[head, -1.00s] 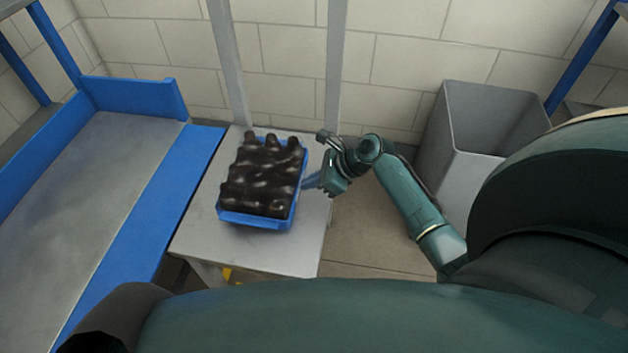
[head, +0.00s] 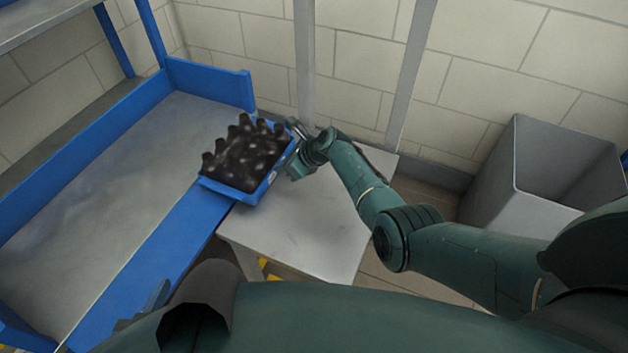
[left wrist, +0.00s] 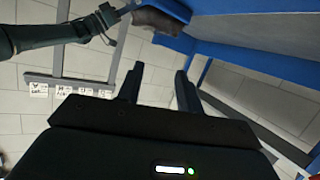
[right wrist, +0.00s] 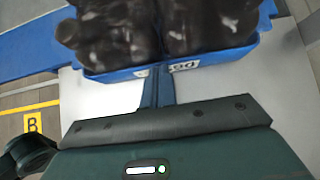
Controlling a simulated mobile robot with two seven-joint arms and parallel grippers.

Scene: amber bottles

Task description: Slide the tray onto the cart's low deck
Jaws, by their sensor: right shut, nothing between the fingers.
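The blue tray (head: 229,192), packed with dark brown bottles (head: 245,155), sits across the joint between the white table (head: 305,235) and the blue edge of the cart's grey low deck (head: 110,185). Its left part is over the blue edge. My right gripper (head: 293,148) is at the tray's right side. In the right wrist view my right gripper (right wrist: 157,82) is shut and empty, its fingertips against or very near the tray's labelled wall (right wrist: 205,62). In the left wrist view my left gripper (left wrist: 158,85) is open and empty, away from the tray (left wrist: 172,8).
The cart's blue end wall (head: 210,84) rises behind the deck, and a grey shelf (head: 40,22) hangs above it. The deck is clear. Grey posts (head: 304,65) stand behind the table. A grey bin (head: 545,180) stands at the right.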

